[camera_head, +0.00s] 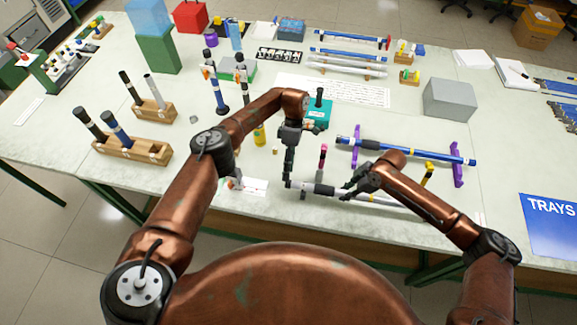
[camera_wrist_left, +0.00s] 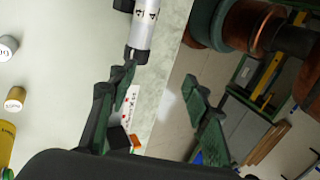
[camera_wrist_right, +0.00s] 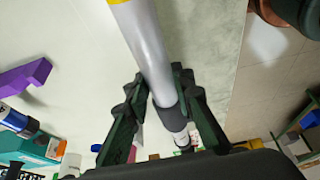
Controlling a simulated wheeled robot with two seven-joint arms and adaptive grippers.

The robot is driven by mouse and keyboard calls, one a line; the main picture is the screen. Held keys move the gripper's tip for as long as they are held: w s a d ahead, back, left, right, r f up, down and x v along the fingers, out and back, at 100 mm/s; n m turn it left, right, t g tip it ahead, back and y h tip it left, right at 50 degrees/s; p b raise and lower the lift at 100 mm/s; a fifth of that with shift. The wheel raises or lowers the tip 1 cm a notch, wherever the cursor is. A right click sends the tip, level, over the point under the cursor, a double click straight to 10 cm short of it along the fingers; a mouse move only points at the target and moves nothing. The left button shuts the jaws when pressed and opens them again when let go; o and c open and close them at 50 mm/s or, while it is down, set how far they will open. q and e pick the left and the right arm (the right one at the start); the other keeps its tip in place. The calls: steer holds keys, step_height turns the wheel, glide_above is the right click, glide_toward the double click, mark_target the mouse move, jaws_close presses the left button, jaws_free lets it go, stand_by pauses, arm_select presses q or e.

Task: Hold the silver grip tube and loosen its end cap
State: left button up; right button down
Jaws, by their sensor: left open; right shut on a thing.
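The silver grip tube (camera_head: 385,198) lies level near the table's front edge, with a dark grip band (camera_head: 322,190). My right gripper (camera_head: 352,188) is shut around it; in the right wrist view the silver tube (camera_wrist_right: 148,45) passes between the fingers (camera_wrist_right: 158,88), beside the dark band (camera_wrist_right: 172,116). My left gripper (camera_head: 288,180) is open at the tube's left end. In the left wrist view that end (camera_wrist_left: 142,38) has a dark tip and lies just beyond the open fingers (camera_wrist_left: 162,90), nearer the left finger. I cannot make out the cap's seam.
Pink-topped (camera_head: 323,150) and yellow-topped (camera_head: 428,170) posts stand by the tube. Behind, a blue tube (camera_head: 400,150) rests on purple stands (camera_head: 457,165). A teal box (camera_head: 318,112), yellow bottle (camera_head: 259,136) and grey box (camera_head: 450,98) stand further back. Wooden racks (camera_head: 130,147) are left.

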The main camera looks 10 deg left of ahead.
mark_target(288, 183)
arm_select(q)
steer(key=shift+r, duration=1.25)
steer(key=f+t, duration=0.2)
steer(key=f, duration=0.1)
steer(key=f+t, duration=0.2)
steer(key=f, duration=0.1)
steer(key=s+f+t, duration=0.1)
steer(key=f+t, duration=0.1)
steer(key=f, duration=0.2)
steer(key=shift+a, duration=0.2)
steer(key=shift+c, duration=0.5)
steer(key=shift+r, duration=0.1)
steer(key=c, duration=1.1)
